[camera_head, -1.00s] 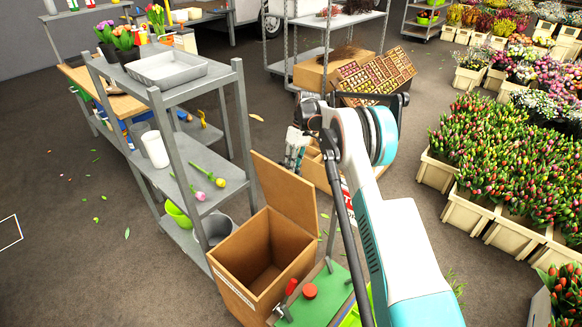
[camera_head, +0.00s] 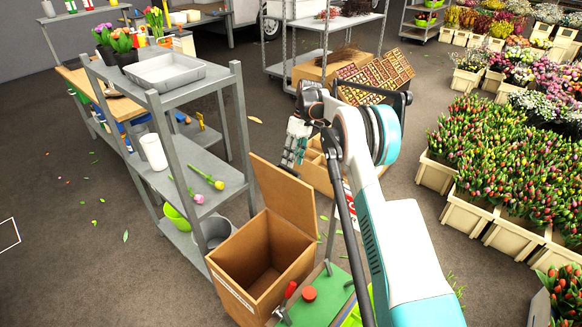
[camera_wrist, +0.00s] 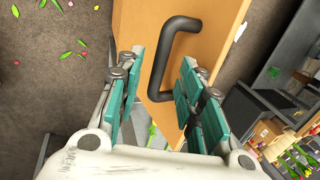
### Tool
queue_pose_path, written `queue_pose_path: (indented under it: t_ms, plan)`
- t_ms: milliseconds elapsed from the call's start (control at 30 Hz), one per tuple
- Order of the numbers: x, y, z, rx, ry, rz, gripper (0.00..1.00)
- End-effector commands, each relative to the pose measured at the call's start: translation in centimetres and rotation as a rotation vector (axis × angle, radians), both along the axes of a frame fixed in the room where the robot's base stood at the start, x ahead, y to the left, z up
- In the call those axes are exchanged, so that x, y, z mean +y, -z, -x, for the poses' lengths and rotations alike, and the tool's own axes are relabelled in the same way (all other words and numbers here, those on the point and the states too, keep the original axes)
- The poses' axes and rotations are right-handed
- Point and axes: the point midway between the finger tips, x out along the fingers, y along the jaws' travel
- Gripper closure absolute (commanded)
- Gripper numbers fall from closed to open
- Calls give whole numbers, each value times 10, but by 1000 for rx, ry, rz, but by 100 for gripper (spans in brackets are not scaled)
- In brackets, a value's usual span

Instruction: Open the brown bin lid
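The brown bin (camera_head: 235,262) stands at the lower middle of the head view. Its lid (camera_head: 283,193) is up, standing at the back edge, and the inside shows empty. My gripper (camera_head: 293,146) is just beyond the lid's top edge, apart from it as far as I can tell. In the wrist view, a brown panel, which looks like the lid (camera_wrist: 215,20), carries a dark bent handle (camera_wrist: 163,60). The teal fingers of my gripper (camera_wrist: 160,100) are spread on either side below the handle, with nothing held. The lid's handle is hidden in the head view.
A grey metal shelf (camera_head: 200,150) stands close on the bin's left. A green-topped surface (camera_head: 325,297) with a red-handled tool lies at its right. A wooden box (camera_head: 316,172) sits behind. Crates of tulips (camera_head: 437,172) stand at the right.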

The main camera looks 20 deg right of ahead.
Motion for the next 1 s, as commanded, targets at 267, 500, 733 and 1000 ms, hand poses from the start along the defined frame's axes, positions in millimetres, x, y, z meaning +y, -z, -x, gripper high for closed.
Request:
queue_pose_path:
  t_ms: [267,500,733,1000]
  plan:
    - [-14,-50,-10,0,1,0,65]
    - [-19,-69,-13,0,1,0,65]
    - [-20,-70,-13,0,0,0,65]
    - [-20,-70,-13,0,0,0,65]
